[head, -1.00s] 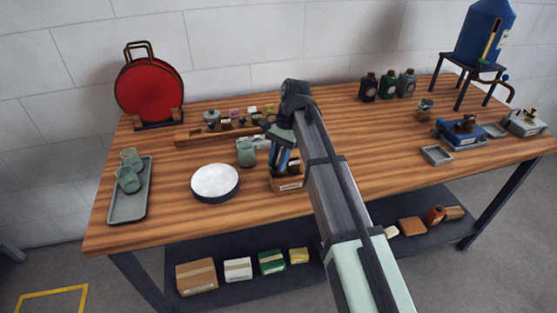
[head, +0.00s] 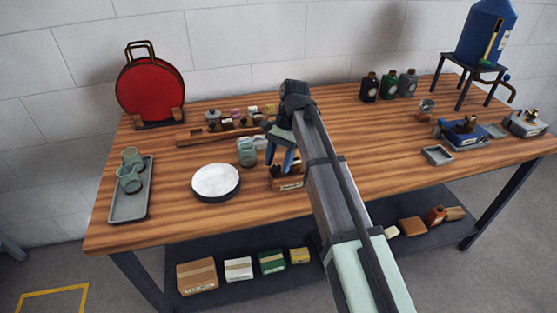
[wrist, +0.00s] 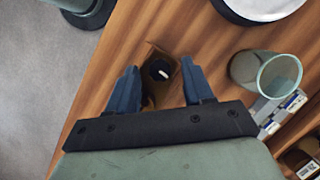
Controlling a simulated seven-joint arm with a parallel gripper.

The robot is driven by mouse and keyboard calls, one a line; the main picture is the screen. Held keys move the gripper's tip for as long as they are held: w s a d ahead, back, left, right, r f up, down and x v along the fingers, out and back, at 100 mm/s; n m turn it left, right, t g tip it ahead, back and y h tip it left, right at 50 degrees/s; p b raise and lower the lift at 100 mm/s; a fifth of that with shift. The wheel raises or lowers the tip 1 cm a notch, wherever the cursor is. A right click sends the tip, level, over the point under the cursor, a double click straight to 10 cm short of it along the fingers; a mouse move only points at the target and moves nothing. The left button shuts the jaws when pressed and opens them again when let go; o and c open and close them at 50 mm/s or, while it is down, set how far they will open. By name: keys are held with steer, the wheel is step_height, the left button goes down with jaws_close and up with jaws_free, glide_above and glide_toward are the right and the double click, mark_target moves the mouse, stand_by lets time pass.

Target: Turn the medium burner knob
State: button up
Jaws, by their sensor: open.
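A small wooden box (head: 288,184) with a pale label on its front stands near the middle of the table. In the wrist view, a dark round knob-like piece (wrist: 160,70) with a white mark shows on the brown box. No size marking is readable, so I cannot tell whether it is the medium burner knob. My gripper (head: 281,163) points down over the box. In the wrist view its blue fingers (wrist: 158,84) are apart, one on each side of the dark piece, with nothing held. Whether they touch it is unclear. My arm hides part of the box's right side.
A green-grey cup (head: 246,153), also in the wrist view (wrist: 278,75), stands close to the box. A white round dish (head: 215,181) lies left of it. A wooden rack (head: 190,141) with small jars is behind. A blue device (head: 462,131) stands at the far right.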

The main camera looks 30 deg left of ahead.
stand_by(0.4)
steer(key=shift+d+r+m+y, duration=0.1)
steer(key=shift+d+m+y, duration=0.15)
steer(key=shift+m, duration=0.75)
steer(key=m, duration=0.1)
steer(key=m+y, duration=0.1)
steer(key=m, duration=0.1)
steer(key=shift+s+d+m+y, duration=0.1)
steer(key=shift+m+y, duration=0.15)
steer(key=shift+m, duration=0.05)
steer(key=m, duration=0.2)
steer(key=m+t+y, duration=0.1)
steer(key=m, duration=0.1)
steer(key=m+t, duration=0.1)
steer(key=m, duration=0.1)
steer(key=shift+s+d+y, duration=0.2)
steer(key=shift+s+y, duration=0.05)
steer(key=shift+y, duration=0.05)
steer(key=v, duration=1.4)
steer(key=w+d+f+n+t+y, duration=0.1)
steer(key=w+d+f+t, duration=0.1)
steer(key=w+d, duration=0.5)
steer(key=w+d+f+n+t+y, duration=0.1)
steer(key=w+d+f+t+y, duration=0.1)
steer(key=w+d, duration=0.5)
steer(key=shift+w+d+f+t, duration=0.15)
steer(key=shift+w+f+t, duration=0.35)
steer(key=shift+w+f, duration=1.85)
steer(key=shift+w+r, duration=0.95)
steer(key=shift+r, duration=0.05)
